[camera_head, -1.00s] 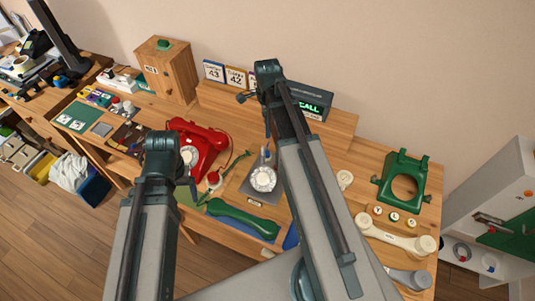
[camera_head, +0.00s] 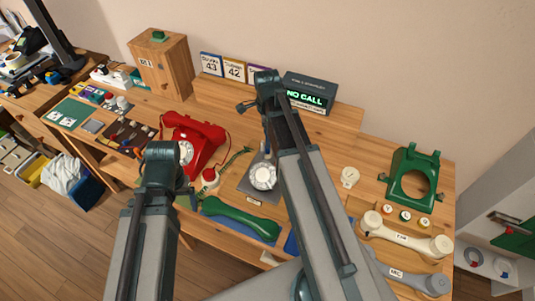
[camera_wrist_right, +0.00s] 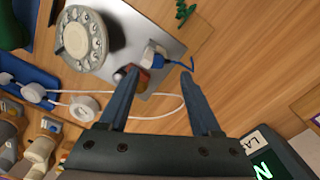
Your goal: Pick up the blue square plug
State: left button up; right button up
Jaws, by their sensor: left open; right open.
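In the right wrist view a small blue and white square-looking plug (camera_wrist_right: 154,50) lies on a grey metal plate (camera_wrist_right: 165,78), with a short blue cord curling to its right. My right gripper (camera_wrist_right: 157,72) is open, with a finger to either side below the plug and nothing between them. In the head view my right gripper (camera_head: 264,135) points down above the grey dial unit (camera_head: 263,176); the plug is hard to make out there. My left gripper (camera_head: 188,196) is open beside the red phone, partly hidden by its own arm.
A dark red object (camera_wrist_right: 130,82) lies close to the left finger in the wrist view. White cables (camera_wrist_right: 150,96) run below the plate. A NO CALL display (camera_head: 308,95) stands behind.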

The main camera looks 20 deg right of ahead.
aim_at(268, 150)
jog(key=f+b, duration=0.5)
jog(key=shift+s+f, duration=0.15)
jog(key=shift+s, duration=0.1)
grip_shut()
dwell(0.4)
